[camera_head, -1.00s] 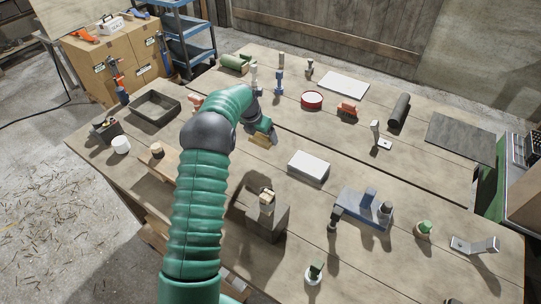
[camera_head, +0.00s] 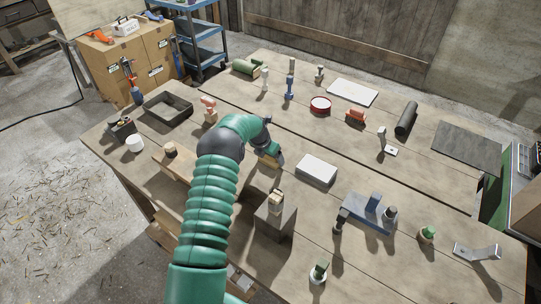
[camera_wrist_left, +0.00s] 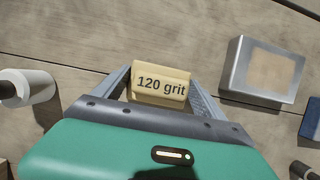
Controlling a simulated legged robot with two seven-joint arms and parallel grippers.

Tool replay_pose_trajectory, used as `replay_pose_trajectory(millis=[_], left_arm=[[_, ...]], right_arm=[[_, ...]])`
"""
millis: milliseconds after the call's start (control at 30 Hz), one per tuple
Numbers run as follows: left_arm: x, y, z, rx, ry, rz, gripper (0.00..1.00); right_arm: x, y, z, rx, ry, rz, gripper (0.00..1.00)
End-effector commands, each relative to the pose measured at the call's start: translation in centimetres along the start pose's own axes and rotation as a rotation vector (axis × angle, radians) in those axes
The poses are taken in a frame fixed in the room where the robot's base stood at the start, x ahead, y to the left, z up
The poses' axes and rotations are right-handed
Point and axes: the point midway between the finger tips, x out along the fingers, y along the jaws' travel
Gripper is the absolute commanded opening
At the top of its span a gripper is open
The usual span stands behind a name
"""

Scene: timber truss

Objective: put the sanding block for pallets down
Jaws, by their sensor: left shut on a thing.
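A tan block marked "120 grit" (camera_wrist_left: 161,86), which I take as the sanding block, sits between the two grey fingers of my left gripper (camera_wrist_left: 160,92) in the left wrist view. The gripper is shut on it. In the head view the left gripper (camera_head: 271,155) is near the middle of the workbench (camera_head: 330,225), and the tan block (camera_head: 267,161) shows just below it. I cannot tell whether the block touches the bench. My right gripper is not in view.
A white-topped box (camera_head: 317,169) stands right of the gripper, and a grey block with a tan top piece (camera_head: 275,222) stands in front. A blue tool (camera_head: 368,212) lies further right.

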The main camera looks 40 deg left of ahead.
Motion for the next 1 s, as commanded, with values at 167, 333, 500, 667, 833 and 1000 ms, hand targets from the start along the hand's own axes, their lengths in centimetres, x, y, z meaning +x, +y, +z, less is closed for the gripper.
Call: replay_pose_trajectory(millis=[167,333,500,667,833,1000], left_arm=[[0.4,0.1,-0.2,-0.001,0.0,0.0,0.37],[0.4,0.1,-0.3,-0.001,0.001,-0.001,0.97],[0.4,0.0,-0.2,0.0,0.001,0.0,1.0],[0.4,0.0,-0.2,-0.001,0.001,0.0,1.0],[-2.3,0.2,-0.2,0.0,-0.002,0.003,1.0],[-7.4,0.8,-0.7,0.0,-0.003,0.002,1.0]], right_arm=[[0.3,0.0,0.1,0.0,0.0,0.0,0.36],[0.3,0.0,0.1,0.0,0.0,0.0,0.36],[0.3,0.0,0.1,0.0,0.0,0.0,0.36],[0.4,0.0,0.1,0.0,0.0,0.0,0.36],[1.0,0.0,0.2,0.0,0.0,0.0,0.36],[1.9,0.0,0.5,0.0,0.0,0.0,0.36]])
